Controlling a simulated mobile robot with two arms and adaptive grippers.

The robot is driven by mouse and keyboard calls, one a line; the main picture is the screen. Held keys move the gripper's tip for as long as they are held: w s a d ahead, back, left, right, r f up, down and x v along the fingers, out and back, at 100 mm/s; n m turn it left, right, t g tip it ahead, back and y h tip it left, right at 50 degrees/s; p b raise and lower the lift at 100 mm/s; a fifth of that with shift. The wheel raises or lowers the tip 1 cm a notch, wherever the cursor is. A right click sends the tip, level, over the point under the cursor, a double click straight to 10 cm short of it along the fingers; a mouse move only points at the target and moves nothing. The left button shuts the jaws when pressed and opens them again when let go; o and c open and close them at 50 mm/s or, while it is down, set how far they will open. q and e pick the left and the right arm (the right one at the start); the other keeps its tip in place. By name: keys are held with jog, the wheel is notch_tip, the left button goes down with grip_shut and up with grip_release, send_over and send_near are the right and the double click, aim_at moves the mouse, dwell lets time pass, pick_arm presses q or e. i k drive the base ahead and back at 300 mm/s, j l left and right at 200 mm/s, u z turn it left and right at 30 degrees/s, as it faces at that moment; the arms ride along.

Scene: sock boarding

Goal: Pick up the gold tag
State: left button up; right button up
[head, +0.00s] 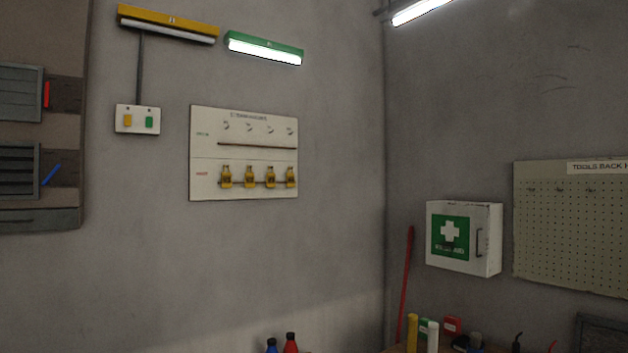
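Several gold tags hang in a row on the lower rail of a white wall board (243,159). The leftmost gold tag (226,177) and the rightmost gold tag (290,178) look alike, each with dark marks too small to read. The upper row of the board has several small hooks above a brown rail and holds no gold tags. Neither of my grippers is in view.
A switch box (138,119) with yellow and green buttons is left of the board. A first-aid cabinet (463,238) and pegboard (570,225) hang on the right wall. Red and blue bottles (290,344) and other items show at the bottom edge. A red pole (405,285) leans in the corner.

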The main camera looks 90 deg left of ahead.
aim_at(249, 178)
jog(key=i+j+u, duration=0.1)
jog(key=i+u, duration=0.15)
jog(key=u, duration=0.15)
jog(key=i+u, duration=0.55)
jog(key=u, duration=0.25)
jog(key=i+l+u, duration=0.15)
jog(key=u, duration=0.25)
jog(key=i, duration=0.1)
